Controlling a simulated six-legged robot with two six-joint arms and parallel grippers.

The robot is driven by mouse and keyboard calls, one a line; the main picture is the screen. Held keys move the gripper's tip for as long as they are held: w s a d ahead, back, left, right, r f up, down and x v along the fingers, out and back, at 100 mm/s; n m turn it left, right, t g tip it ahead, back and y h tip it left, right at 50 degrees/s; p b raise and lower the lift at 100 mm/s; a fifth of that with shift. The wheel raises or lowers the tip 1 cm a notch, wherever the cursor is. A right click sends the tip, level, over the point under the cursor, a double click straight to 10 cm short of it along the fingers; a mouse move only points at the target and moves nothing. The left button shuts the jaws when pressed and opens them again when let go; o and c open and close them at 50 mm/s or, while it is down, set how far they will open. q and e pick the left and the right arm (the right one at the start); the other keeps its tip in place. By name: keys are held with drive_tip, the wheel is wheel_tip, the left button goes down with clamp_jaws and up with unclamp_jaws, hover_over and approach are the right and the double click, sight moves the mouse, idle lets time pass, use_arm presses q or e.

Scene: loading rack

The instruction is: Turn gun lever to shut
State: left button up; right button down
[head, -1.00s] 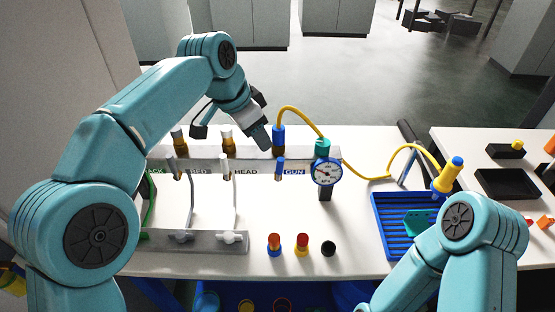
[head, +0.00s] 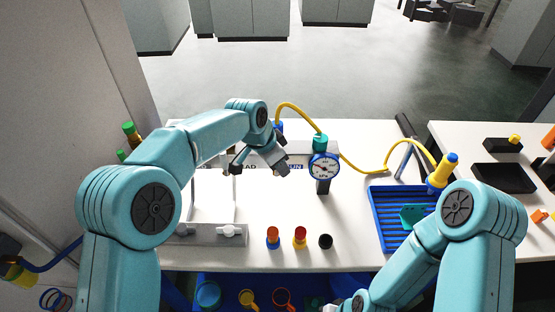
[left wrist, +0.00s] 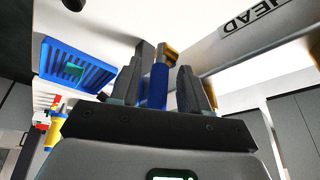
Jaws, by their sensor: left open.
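The gun lever is a blue handle (left wrist: 157,85) on the grey rack rail. In the left wrist view it stands between the two fingers of my left gripper (left wrist: 158,90), which is open. I cannot tell whether a finger touches it. In the head view my left gripper (head: 262,162) is over the rail at the GUN label (head: 296,167), and it hides the lever. The "HEAD" label (left wrist: 249,18) shows in the left wrist view. My right arm is at lower right, and its gripper is mostly cut off by the bottom edge.
A round blue-rimmed gauge (head: 323,167) stands just right of my left gripper. A yellow hose (head: 367,168) runs to a yellow nozzle (head: 441,174) by a blue tray (head: 378,222).

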use_arm(q)
drive_tip(key=shift+d, duration=0.15)
drive_tip(key=shift+s, duration=0.15)
clamp_jaws()
